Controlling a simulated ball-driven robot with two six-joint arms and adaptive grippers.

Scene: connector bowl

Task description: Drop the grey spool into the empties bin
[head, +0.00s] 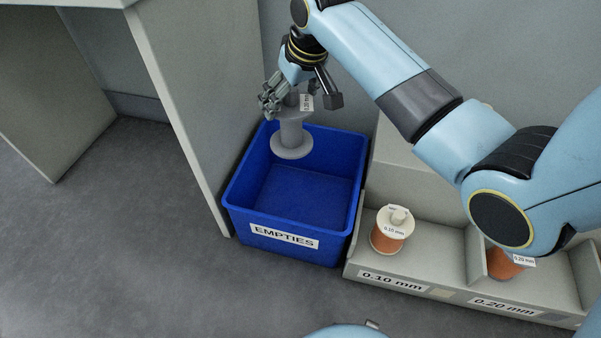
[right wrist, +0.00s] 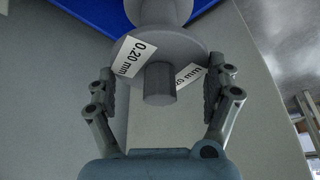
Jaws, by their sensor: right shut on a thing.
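The grey spool (head: 292,133) hangs upright over the back part of the blue empties bin (head: 284,237) in the head view. Its lower flange appears above the bin's floor, inside the outline of the rim. My right gripper (head: 287,97) is shut on the top of the grey spool. In the right wrist view the spool's top flange (right wrist: 185,42) carries white 0.20 mm labels, and its stub stands between the two fingers of my right gripper (right wrist: 158,95). The bin looks empty inside. My left gripper is not in view.
A grey tray (head: 428,238) with 0.10 mm and 0.20 mm compartments stands right of the bin. It holds a copper spool (head: 389,232) and another copper spool (head: 503,264), partly hidden by my right arm. A grey panel (head: 190,100) rises left of the bin.

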